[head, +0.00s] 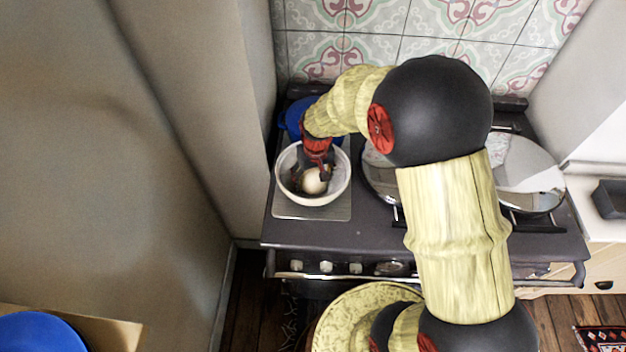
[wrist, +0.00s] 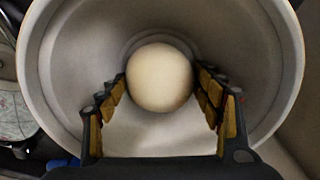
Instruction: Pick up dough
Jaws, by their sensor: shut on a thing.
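The dough is a smooth cream-coloured ball (head: 314,181) inside a white bowl (head: 342,189) on the left part of the stove. In the wrist view the dough (wrist: 160,77) sits between my two finger pads, with the bowl's pale inner wall (wrist: 75,60) around it. My gripper (head: 312,178) reaches down into the bowl from above and is shut on the dough; the wrist view also shows my gripper (wrist: 162,95) with a finger at each side of the ball. Whether the dough touches the bowl's bottom I cannot tell.
The bowl stands on a grey plate (head: 310,213) on the dark stove (head: 375,236). A blue round thing (head: 295,116) is behind the bowl. Round shiny lids (head: 532,178) lie to the right, partly behind my arm. A wall (head: 215,100) is close on the left.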

